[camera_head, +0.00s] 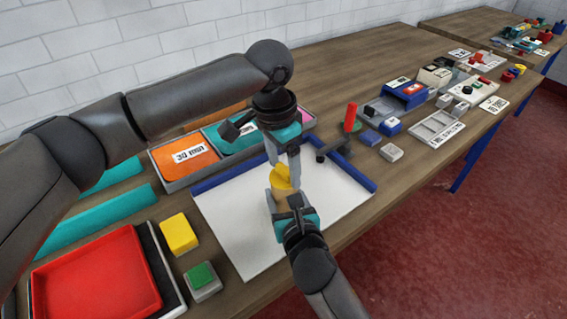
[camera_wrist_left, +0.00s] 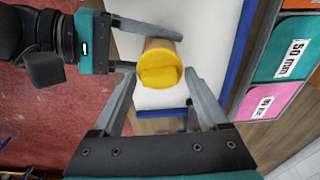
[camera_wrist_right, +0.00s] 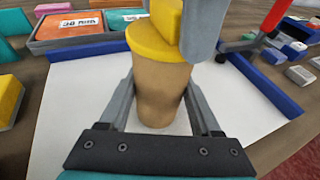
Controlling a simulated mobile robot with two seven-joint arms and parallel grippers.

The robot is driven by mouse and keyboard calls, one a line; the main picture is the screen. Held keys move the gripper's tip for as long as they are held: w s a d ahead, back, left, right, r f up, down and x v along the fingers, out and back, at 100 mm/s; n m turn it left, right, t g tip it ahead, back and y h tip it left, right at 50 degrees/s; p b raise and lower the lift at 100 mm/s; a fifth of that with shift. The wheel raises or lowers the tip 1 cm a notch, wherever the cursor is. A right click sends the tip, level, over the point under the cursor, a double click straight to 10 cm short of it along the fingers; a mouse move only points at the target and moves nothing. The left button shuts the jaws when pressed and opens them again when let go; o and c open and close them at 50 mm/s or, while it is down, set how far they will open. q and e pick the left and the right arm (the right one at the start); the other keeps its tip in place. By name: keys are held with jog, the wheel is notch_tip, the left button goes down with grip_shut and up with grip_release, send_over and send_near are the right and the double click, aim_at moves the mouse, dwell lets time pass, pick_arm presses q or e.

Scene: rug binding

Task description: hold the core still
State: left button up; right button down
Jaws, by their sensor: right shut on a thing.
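The core (camera_wrist_right: 158,95) is a brown upright cylinder with a yellow cap (camera_wrist_right: 158,42) on top. A yellow raised piece stands on the cap. My right gripper (camera_head: 283,203) is shut on the core from its near side, one finger on each flank, in the right wrist view. My left gripper (camera_head: 284,165) points down over the core. In the left wrist view its fingers (camera_wrist_left: 162,72) stand apart on either side of the yellow cap (camera_wrist_left: 158,68). One left finger (camera_wrist_right: 204,30) shows beside the raised piece. The core's far side is hidden.
The core stands over a white sheet (camera_head: 235,225) with blue bars along two edges. A red tray (camera_head: 95,280), yellow block (camera_head: 179,234) and green-topped block (camera_head: 202,278) lie left. Labelled bins (camera_head: 185,155) stand behind. A red upright post (camera_head: 351,117) stands right.

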aim_at(284, 169)
pick_arm(q)
grip_shut()
dwell(0.8)
jog(key=shift+r, duration=4.25)
pick_arm(e)
grip_release()
